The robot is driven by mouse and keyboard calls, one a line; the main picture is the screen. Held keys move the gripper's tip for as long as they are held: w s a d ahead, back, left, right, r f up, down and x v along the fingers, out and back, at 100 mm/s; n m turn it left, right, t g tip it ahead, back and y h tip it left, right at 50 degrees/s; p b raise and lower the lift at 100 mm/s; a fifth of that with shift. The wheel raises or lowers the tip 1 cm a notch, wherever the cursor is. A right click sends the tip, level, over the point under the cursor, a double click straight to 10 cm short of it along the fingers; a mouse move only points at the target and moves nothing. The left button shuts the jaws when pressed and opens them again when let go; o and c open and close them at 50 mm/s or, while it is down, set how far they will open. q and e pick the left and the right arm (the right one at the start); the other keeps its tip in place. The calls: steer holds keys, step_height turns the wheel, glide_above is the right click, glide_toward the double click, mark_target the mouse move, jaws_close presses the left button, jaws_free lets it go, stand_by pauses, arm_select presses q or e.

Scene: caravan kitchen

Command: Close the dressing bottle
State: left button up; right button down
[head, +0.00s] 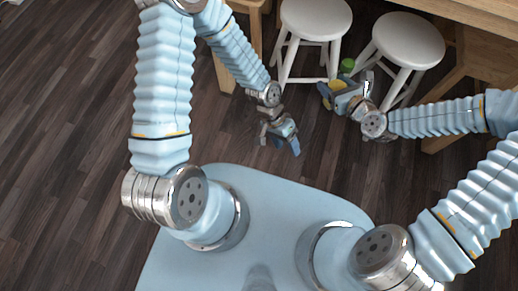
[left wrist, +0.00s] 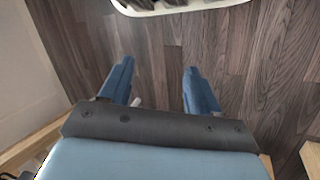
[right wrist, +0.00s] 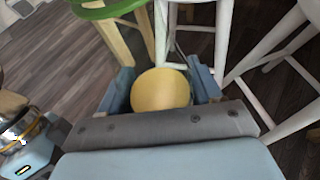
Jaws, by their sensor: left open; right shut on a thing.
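A yellow rounded thing (right wrist: 160,90), which I take for the dressing bottle, sits between the fingers of my right gripper (right wrist: 160,72). Its yellow also shows in the head view (head: 337,85), at the gripper beside the white stools. A green round part (right wrist: 103,9) is cut off at the top left of the right wrist view. My left gripper (head: 281,143) is open and empty, left of and apart from the right one.
Two white stools (head: 316,18) (head: 408,40) stand close behind my right gripper. A wooden table edge (head: 480,12) is at the top right. Bare dark floor (head: 60,130) lies to the left. A pale curved rim (left wrist: 185,8) shows at the top of the left wrist view.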

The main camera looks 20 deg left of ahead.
arm_select(q)
steer(key=s+a+f+n+t+y, duration=0.1)
steer(key=s+a+f+n+t, duration=0.2)
steer(key=a, duration=0.5)
steer(key=f+n, duration=0.1)
steer(key=n, duration=0.1)
steer(key=shift+f+n, duration=0.3)
steer(key=shift+f, duration=0.1)
steer(key=shift+d, duration=0.1)
